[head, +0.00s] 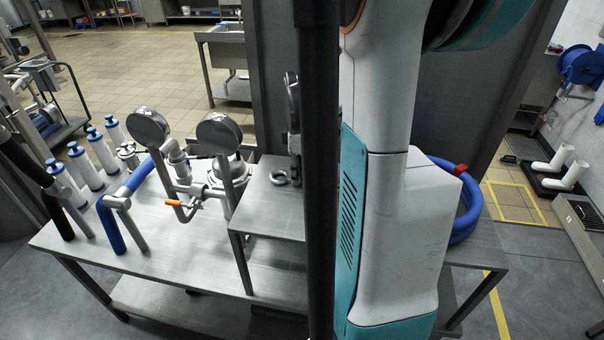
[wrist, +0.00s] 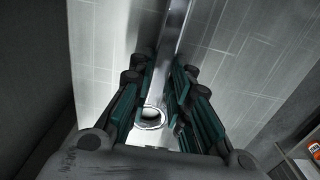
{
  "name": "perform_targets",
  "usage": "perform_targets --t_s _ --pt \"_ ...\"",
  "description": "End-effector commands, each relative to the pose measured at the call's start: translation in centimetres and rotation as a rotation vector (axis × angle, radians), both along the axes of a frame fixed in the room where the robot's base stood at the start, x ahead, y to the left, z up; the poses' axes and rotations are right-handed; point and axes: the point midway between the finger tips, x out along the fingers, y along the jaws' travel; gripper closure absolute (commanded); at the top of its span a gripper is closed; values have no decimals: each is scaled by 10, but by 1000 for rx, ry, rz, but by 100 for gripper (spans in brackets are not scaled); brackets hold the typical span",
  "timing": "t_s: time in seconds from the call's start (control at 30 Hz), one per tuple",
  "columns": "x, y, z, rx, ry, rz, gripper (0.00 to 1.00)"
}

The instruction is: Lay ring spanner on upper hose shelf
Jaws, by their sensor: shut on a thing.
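In the wrist view, my gripper (wrist: 160,100) has its teal-padded fingers closed in around the ring spanner (wrist: 152,118). A bright ring end shows low between the fingers; the rest of the spanner is hard to tell from the steel behind. I cannot tell whether this is the upper hose shelf.
The steel bench (head: 180,255) carries two round gauges (head: 148,127) on pipework with an orange-handled valve, and blue-sleeved pipes (head: 126,195) at left. A blue hose coil (head: 468,205) with a red band is behind my arm at right. The bench front left is clear.

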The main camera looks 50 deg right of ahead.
Motion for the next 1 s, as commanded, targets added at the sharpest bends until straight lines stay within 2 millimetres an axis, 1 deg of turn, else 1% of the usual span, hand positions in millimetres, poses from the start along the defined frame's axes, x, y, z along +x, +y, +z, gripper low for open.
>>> perform_targets --t_s 0.03,0.1,0.43,0.57,0.67,0.9,1.0 --pt "0 0 -2 0 0 0 77" --pt "0 0 -1 0 0 0 62" --pt "0 0 0 0 0 0 62" --pt "0 0 7 0 0 0 62" --pt "0 0 22 0 0 0 62" --pt "0 0 73 0 0 0 62" --pt "0 0 91 0 0 0 62"
